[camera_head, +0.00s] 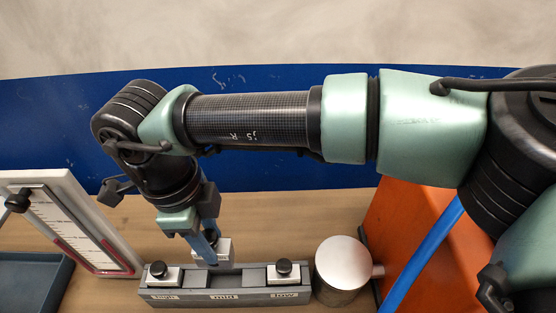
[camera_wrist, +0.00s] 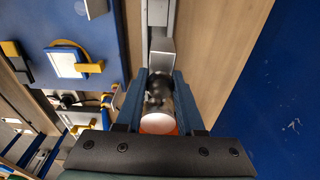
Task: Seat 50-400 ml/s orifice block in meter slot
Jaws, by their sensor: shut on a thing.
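My gripper (camera_head: 207,247) is low over the bench, at the back edge of a grey rack (camera_head: 225,296). It is shut on a pale orifice block (camera_head: 224,245). In the wrist view the black knob (camera_wrist: 157,84) is between the two fingers (camera_wrist: 157,95), and a silvery block face (camera_wrist: 162,50) shows beyond it. The rack's middle place is empty. Two similar blocks with black knobs sit in it, one at the left end (camera_head: 161,276) and one at the right end (camera_head: 284,271). Flow markings are too small to read, and I cannot identify the meter slot.
A metal cylinder (camera_head: 343,262) stands right of the rack, near an orange box (camera_head: 408,225). A tilted white-framed gauge board (camera_head: 88,215) and a blue-grey tray (camera_head: 30,282) are at the left. A blue panel (camera_head: 270,85) rises behind the bench.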

